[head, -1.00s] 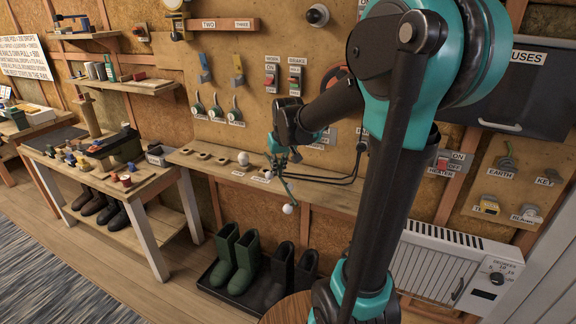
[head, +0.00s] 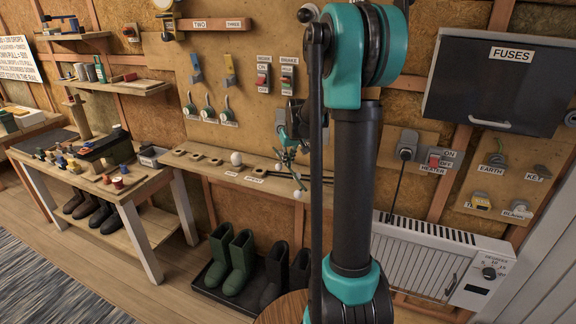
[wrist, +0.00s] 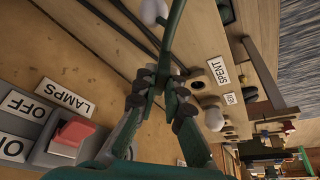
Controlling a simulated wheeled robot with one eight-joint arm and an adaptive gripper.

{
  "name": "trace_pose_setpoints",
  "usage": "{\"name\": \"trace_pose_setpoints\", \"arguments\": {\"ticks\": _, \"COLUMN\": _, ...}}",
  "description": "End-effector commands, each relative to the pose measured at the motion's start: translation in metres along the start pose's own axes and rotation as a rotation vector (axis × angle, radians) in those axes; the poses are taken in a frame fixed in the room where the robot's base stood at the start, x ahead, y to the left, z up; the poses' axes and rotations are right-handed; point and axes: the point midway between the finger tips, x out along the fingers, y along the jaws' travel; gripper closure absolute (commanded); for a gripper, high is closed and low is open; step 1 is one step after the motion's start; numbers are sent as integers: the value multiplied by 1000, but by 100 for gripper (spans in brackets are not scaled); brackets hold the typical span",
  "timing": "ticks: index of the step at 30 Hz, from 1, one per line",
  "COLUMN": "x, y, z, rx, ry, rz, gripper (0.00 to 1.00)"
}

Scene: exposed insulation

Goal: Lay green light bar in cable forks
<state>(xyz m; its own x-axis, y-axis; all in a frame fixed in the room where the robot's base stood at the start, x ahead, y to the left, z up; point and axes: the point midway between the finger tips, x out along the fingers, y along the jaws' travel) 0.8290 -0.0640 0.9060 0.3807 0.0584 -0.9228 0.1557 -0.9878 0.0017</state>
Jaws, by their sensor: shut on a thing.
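My gripper (wrist: 164,84) is shut on the slim green light bar (wrist: 173,38). The bar runs up out of the fingertips in the wrist view; its far end leaves the frame. In the head view my gripper (head: 290,146) is partly hidden by my arm, over the wall shelf. Black cables (wrist: 112,36) lie on the shelf beside the bar in the wrist view, and also show in the head view (head: 318,180). I cannot make out their fork ends or whether the bar touches them. A white ball (wrist: 152,12) is close to the bar.
The wooden shelf (head: 222,174) has several holes; another white ball (head: 236,158) sits on it. The lamps switch (wrist: 73,134) is on the wall close to my gripper. Boots (head: 240,262) stand below. A heater (head: 440,262) is at right.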

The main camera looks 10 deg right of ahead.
Motion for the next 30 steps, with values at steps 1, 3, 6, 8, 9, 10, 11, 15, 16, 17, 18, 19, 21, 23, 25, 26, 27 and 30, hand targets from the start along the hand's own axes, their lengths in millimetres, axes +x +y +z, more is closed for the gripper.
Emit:
{"name": "trace_pose_setpoints", "arguments": {"ticks": 1, "x": 8, "y": 0, "z": 3, "rx": 0, "ry": 0, "rz": 0, "gripper": 100}}
{"name": "trace_pose_setpoints", "arguments": {"ticks": 3, "x": 17, "y": 0, "z": 7, "rx": 0, "ry": 0, "rz": 0, "gripper": 100}}
{"name": "trace_pose_setpoints", "arguments": {"ticks": 6, "x": 24, "y": 2, "z": 8, "rx": 0, "ry": 0, "rz": 0, "gripper": 100}}
{"name": "trace_pose_setpoints", "arguments": {"ticks": 8, "x": 26, "y": 2, "z": 8, "rx": 0, "ry": 0, "rz": 0, "gripper": 100}}
{"name": "trace_pose_setpoints", "arguments": {"ticks": 9, "x": 26, "y": 3, "z": 8, "rx": 0, "ry": 0, "rz": 0, "gripper": 100}}
{"name": "trace_pose_setpoints", "arguments": {"ticks": 10, "x": 26, "y": 2, "z": 8, "rx": 0, "ry": 0, "rz": 0, "gripper": 100}}
{"name": "trace_pose_setpoints", "arguments": {"ticks": 11, "x": 26, "y": 2, "z": 8, "rx": 0, "ry": 0, "rz": 0, "gripper": 100}}
{"name": "trace_pose_setpoints", "arguments": {"ticks": 15, "x": 26, "y": 2, "z": 8, "rx": 0, "ry": 0, "rz": 0, "gripper": 100}}
{"name": "trace_pose_setpoints", "arguments": {"ticks": 16, "x": 27, "y": 2, "z": 8, "rx": 0, "ry": 0, "rz": 0, "gripper": 100}}
{"name": "trace_pose_setpoints", "arguments": {"ticks": 17, "x": 28, "y": 2, "z": 8, "rx": 0, "ry": 0, "rz": 0, "gripper": 100}}
{"name": "trace_pose_setpoints", "arguments": {"ticks": 18, "x": 29, "y": 2, "z": 9, "rx": 0, "ry": 0, "rz": 0, "gripper": 100}}
{"name": "trace_pose_setpoints", "arguments": {"ticks": 19, "x": 29, "y": 2, "z": 9, "rx": 0, "ry": 0, "rz": 0, "gripper": 89}}
{"name": "trace_pose_setpoints", "arguments": {"ticks": 21, "x": 29, "y": 2, "z": 9, "rx": 0, "ry": 0, "rz": 0, "gripper": 80}}
{"name": "trace_pose_setpoints", "arguments": {"ticks": 23, "x": 29, "y": 2, "z": 9, "rx": 0, "ry": 0, "rz": 0, "gripper": 73}}
{"name": "trace_pose_setpoints", "arguments": {"ticks": 25, "x": 29, "y": 2, "z": 9, "rx": 0, "ry": 0, "rz": 0, "gripper": 70}}
{"name": "trace_pose_setpoints", "arguments": {"ticks": 26, "x": 28, "y": 2, "z": 9, "rx": 0, "ry": 0, "rz": 0, "gripper": 70}}
{"name": "trace_pose_setpoints", "arguments": {"ticks": 27, "x": 28, "y": 2, "z": 9, "rx": 0, "ry": 0, "rz": 0, "gripper": 70}}
{"name": "trace_pose_setpoints", "arguments": {"ticks": 30, "x": 28, "y": 2, "z": 9, "rx": 0, "ry": 0, "rz": 0, "gripper": 70}}
